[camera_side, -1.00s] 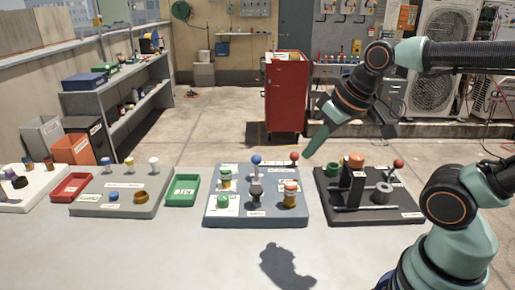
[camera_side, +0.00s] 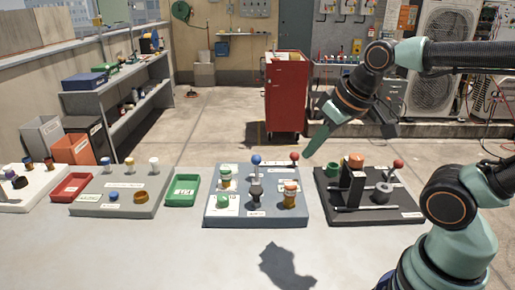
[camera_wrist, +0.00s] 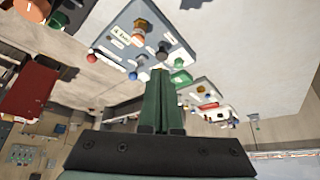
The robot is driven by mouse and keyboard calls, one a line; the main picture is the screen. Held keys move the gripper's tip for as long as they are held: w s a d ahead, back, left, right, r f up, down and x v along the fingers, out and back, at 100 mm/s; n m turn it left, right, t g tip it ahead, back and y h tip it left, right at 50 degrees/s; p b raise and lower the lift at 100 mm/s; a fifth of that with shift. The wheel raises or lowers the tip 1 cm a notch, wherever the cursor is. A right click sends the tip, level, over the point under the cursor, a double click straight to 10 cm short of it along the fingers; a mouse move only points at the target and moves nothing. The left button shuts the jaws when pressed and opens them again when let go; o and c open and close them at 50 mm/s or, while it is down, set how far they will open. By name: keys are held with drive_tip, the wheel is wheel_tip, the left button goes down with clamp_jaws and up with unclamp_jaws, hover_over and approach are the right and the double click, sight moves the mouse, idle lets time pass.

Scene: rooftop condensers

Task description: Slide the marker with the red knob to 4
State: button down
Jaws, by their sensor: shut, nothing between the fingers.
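Two red round knobs show in the side view. One red knob (camera_side: 294,156) stands at the back right of the blue-grey board (camera_side: 229,220), beside a blue knob (camera_side: 256,160). The other red knob (camera_side: 398,164) stands at the back right of the black board (camera_side: 375,217). The number marks are too small to read. My gripper (camera_side: 308,153) is shut and empty, its green fingers pointing down-left just right of the first red knob in the picture; whether they touch cannot be told. The wrist view shows the shut fingers (camera_wrist: 160,74) apart from a red knob (camera_wrist: 92,57) and blue knob (camera_wrist: 133,75).
The blue-grey board also carries a black knob (camera_side: 255,192), an orange-topped post (camera_side: 290,194) and green pieces. The black board has a tall black block (camera_side: 353,187) and a grey ring (camera_side: 381,192). A green tray (camera_side: 182,191) lies left. The front table is clear.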

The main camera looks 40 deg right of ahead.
drive_tip(key=c, duration=1)
unclamp_jaws()
drive_tip(key=o, duration=0.5)
drive_tip(key=shift+w+d+r, duration=0.15)
drive_tip(key=shift+w+d, duration=0.1)
drive_tip(key=shift+w, duration=0.15)
drive_tip(key=n+g, duration=0.4)
drive_tip(key=n, duration=0.7)
hover_over(296, 153)
drive_tip(key=s+a, duration=0.1)
drive_tip(key=s, duration=0.1)
wheel_tip(296, 153, down, 7)
drive_tip(key=shift+h, duration=0.4)
drive_tip(key=f, duration=0.4)
drive_tip(key=w+f, duration=0.1)
drive_tip(key=f, duration=0.3)
drive_tip(key=w+d+f, duration=0.1)
drive_tip(key=f, duration=0.2)
drive_tip(key=shift+f, duration=0.4)
drive_tip(key=shift+c, duration=0.2)
clamp_jaws()
